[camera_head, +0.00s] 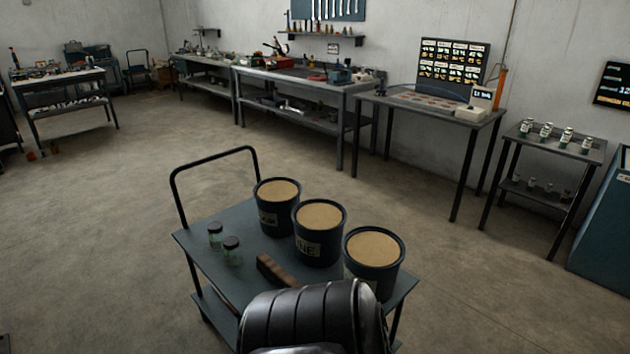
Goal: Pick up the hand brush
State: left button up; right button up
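The hand brush (277,270) appears to be the narrow brown block lying on the top of the blue-grey cart (219,266). It lies in front of the dark buckets, and its near end is close to a black ribbed part of my own body at the bottom centre. That part hides some of the cart's near side and perhaps a little of the brush. Bristles cannot be made out. Neither of my grippers shows in the head view.
Three dark buckets with tan contents (277,205) (319,234) (373,262) stand in a diagonal row on the cart. Two small jars (215,236) (231,250) stand left of the brush. The cart has a black handle (213,160).

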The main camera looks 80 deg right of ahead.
aim_at(277, 274)
jog(key=z, duration=2.45)
